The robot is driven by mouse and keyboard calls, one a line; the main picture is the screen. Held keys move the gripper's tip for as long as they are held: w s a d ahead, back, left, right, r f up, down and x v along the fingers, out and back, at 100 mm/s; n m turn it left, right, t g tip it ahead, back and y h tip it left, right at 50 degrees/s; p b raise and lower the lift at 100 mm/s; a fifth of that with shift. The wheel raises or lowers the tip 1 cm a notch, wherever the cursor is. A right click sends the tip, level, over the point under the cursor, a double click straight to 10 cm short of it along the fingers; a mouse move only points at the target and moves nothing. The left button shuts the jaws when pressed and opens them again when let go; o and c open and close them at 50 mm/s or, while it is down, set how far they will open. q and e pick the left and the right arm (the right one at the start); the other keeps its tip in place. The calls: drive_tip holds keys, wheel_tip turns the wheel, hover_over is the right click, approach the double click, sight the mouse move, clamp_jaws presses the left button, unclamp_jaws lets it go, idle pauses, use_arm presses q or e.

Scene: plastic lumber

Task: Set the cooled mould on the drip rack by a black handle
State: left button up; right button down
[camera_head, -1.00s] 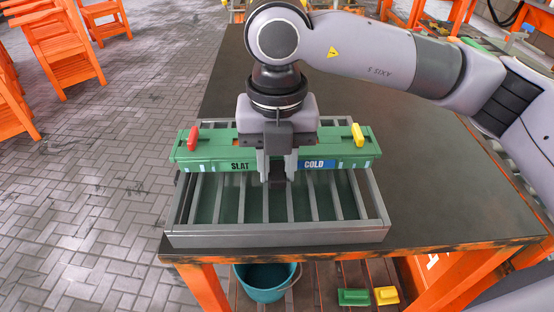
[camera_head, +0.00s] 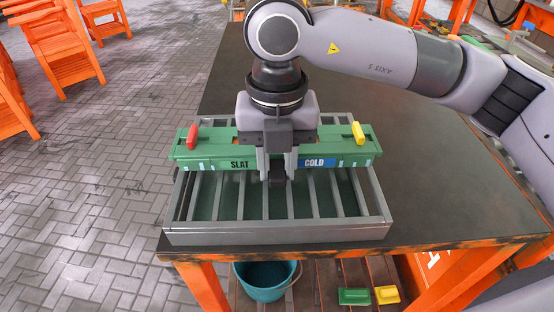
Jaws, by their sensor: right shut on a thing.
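The green mould (camera_head: 210,152), marked SLAT and COLD, lies level across the back half of the grey drip rack (camera_head: 280,236). A red clip (camera_head: 192,138) sits at its left end and a yellow clip (camera_head: 358,132) at its right end. I cannot tell whether its underside touches the bars. My right gripper (camera_head: 277,172) points down at the mould's middle, shut on the black handle (camera_head: 277,179) on its near side. The fingers hide part of the handle. My left gripper is not in view.
The rack stands at the front left of a dark table (camera_head: 440,190) with an orange frame. The tabletop right of the rack is clear. Below are a teal bucket (camera_head: 266,286), a green block (camera_head: 353,297) and a yellow block (camera_head: 387,294).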

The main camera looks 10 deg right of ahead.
drive_tip(key=shift+f+b, duration=0.45)
drive_tip(key=shift+b, duration=0.6)
idle(1.5)
drive_tip(key=c, duration=0.8)
unclamp_jaws()
drive_tip(key=o, duration=0.4)
drive_tip(key=shift+f, duration=0.15)
drive_tip(key=shift+r+p, duration=2.05)
drive_tip(key=shift+r, duration=1.55)
